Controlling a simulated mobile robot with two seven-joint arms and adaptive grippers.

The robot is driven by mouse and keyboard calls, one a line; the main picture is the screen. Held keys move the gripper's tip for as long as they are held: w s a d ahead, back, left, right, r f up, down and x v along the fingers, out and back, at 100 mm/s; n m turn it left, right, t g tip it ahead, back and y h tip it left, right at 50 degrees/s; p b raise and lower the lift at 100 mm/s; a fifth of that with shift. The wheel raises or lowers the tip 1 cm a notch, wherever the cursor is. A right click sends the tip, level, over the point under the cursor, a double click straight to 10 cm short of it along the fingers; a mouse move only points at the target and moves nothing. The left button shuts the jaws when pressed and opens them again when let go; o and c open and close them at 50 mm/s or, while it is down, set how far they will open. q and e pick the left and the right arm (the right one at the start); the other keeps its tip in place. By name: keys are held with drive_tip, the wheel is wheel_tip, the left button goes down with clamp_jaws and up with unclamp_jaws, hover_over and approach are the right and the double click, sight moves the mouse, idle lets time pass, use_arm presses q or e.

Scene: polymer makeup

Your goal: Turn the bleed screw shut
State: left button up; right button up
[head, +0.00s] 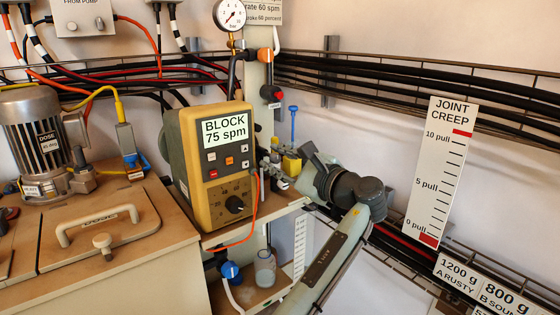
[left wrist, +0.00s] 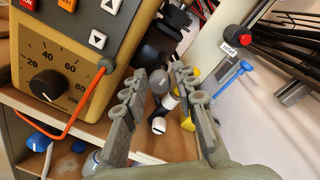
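My left gripper (head: 283,168) reaches in from the right side of the head view, beside the yellow metering pump (head: 222,160). In the left wrist view its two ridged fingers (left wrist: 160,78) stand apart, with a clear gap between them. A grey round knob (left wrist: 158,81), a white piece with a dark band (left wrist: 170,101) and a white-ended fitting (left wrist: 158,125) show between or beyond the fingers. No label marks the bleed screw, so I cannot tell which of these it is. Contact with the fingers cannot be made out. My right gripper is not in view.
A red relief knob (head: 271,92) and a blue T-handle (head: 293,122) are close by. An orange tube (head: 245,232) hangs at the pump front. A clear jar (head: 265,268) stands on the lower shelf. Black cables (head: 420,85) run along the wall.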

use_arm(q)
drive_tip(key=v, duration=1.2)
drive_tip(key=shift+s+f, duration=0.1)
